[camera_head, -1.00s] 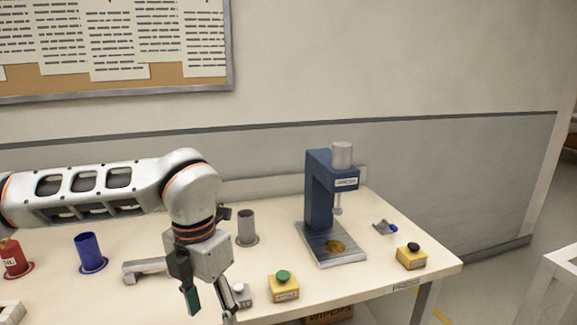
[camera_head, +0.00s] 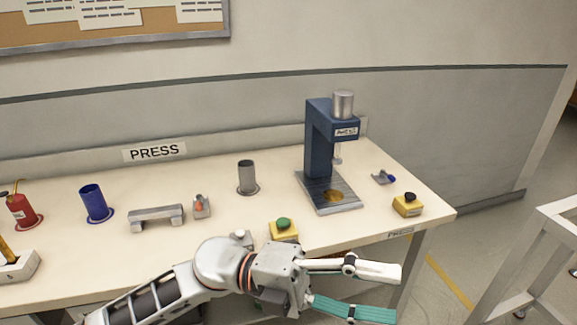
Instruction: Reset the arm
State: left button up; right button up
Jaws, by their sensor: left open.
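My left arm comes in from the lower left, low in front of the table's front edge. My left gripper (camera_head: 392,291) points to the right, with one pale finger above and one green-faced finger below. The fingers are spread apart with nothing between them. The arm partly hides the front of the table and the yellow box with the green button (camera_head: 284,229). My right gripper is not in this view.
The blue press (camera_head: 319,150) stands at the table's (camera_head: 270,200) right part. A yellow box with a black button (camera_head: 408,205), a grey cup (camera_head: 247,176), a blue cup (camera_head: 94,203), a red can (camera_head: 21,211) and a grey bar (camera_head: 156,217) stand on it. A pale frame (camera_head: 520,250) stands at right.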

pick_arm(q)
jog(key=w+a+f+n+t+h, duration=0.1)
jog(key=w+a+n+t+h, duration=0.35)
jog(key=w+n+t, duration=0.75)
jog(key=w+a+f+n+t+y, duration=0.3)
jog(key=a+f+n+t+y, duration=0.7)
jog(key=n, duration=0.4)
jog(key=s+a+f+n+y, duration=0.1)
jog(key=a+f+n+y, duration=0.15)
jog(key=f, duration=0.35)
jog(key=s+a+f+n+y+p, duration=0.1)
jog(key=a+f+n+y, duration=0.15)
jog(key=f, duration=0.25)
jog(key=s+a+f+n+y, duration=0.1)
jog(key=a+f+y, duration=0.1)
jog(key=a+f, duration=0.3)
jog(key=s+a+f+n+g+y, duration=0.1)
jog(key=s+a+f+g+y, duration=0.1)
jog(key=s+f, duration=0.4)
jog(key=s+a+f+n+g+y, duration=0.1)
jog(key=s+a+f+n+g, duration=0.1)
jog(key=s+a+f, duration=0.3)
notch_tip(320, 180, down, 5)
jog(key=shift+s+a+r+g+y, duration=0.15)
jog(key=shift+s+a+g+y, duration=0.25)
jog(key=shift+s, duration=0.55)
jog(key=shift+d, duration=0.15)
